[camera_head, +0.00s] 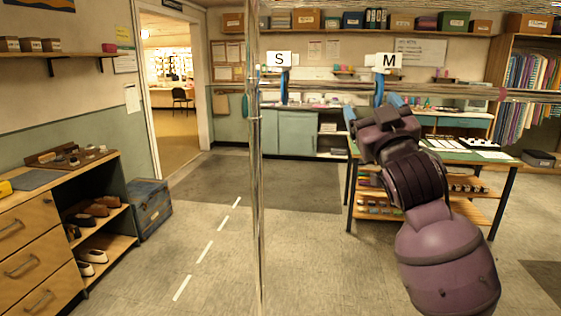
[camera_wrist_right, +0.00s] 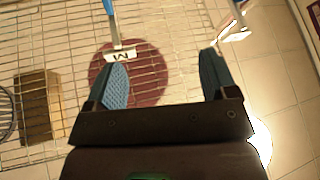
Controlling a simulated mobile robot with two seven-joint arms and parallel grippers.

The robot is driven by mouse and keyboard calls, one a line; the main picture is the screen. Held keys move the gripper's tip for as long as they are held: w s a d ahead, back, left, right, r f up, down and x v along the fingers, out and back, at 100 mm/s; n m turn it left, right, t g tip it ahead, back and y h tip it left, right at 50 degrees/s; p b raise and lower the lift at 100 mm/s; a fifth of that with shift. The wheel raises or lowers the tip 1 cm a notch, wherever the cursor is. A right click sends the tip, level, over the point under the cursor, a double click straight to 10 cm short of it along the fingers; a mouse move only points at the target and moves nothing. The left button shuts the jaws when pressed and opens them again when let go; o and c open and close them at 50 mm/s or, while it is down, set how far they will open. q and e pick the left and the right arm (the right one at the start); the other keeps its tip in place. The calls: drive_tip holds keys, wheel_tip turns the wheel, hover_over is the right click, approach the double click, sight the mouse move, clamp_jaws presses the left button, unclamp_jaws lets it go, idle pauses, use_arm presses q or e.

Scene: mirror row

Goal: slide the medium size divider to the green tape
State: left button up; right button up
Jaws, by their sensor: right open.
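The medium divider is a white tag marked M (camera_head: 387,61) with a blue stem, hanging on the horizontal metal rail. My right gripper (camera_head: 372,107) is just below it in the head view, its two blue fingers spread apart and nothing between them. In the right wrist view, the M tag (camera_wrist_right: 120,55) is near the tip of the left-hand finger, outside the middle of the gap of the open gripper (camera_wrist_right: 163,72). I cannot make out whether they touch. I cannot make out green tape in either view. My left gripper is not in view.
A second divider marked S (camera_head: 279,59) hangs on the rail (camera_head: 320,97) to the left. A vertical metal post (camera_head: 258,200) supports the rail. A table with shelves (camera_head: 470,155) stands behind my right arm. A wooden drawer cabinet (camera_head: 30,240) is at the left.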

drive_tip(key=s+d+f+g, duration=0.2)
drive_tip(key=f, duration=0.9)
drive_tip(key=s+d+f+m+g, duration=0.1)
drive_tip(key=s+d+f, duration=0.1)
drive_tip(key=f, duration=1)
drive_tip(key=s+d+f+g, duration=0.1)
drive_tip(key=s+f+g, duration=0.1)
drive_tip(key=f, duration=0.9)
drive_tip(key=s+d+f+m+g+h, duration=0.1)
drive_tip(key=s+d+f+g, duration=0.1)
drive_tip(key=s+f, duration=1)
drive_tip(key=s+d+f+m+g+h, duration=0.2)
drive_tip(key=s+d+f+g, duration=0.1)
drive_tip(key=s+f, duration=0.9)
drive_tip(key=shift+s+d+f+g, duration=0.25)
drive_tip(key=shift+d+f+g, duration=0.15)
drive_tip(key=shift+g, duration=0.4)
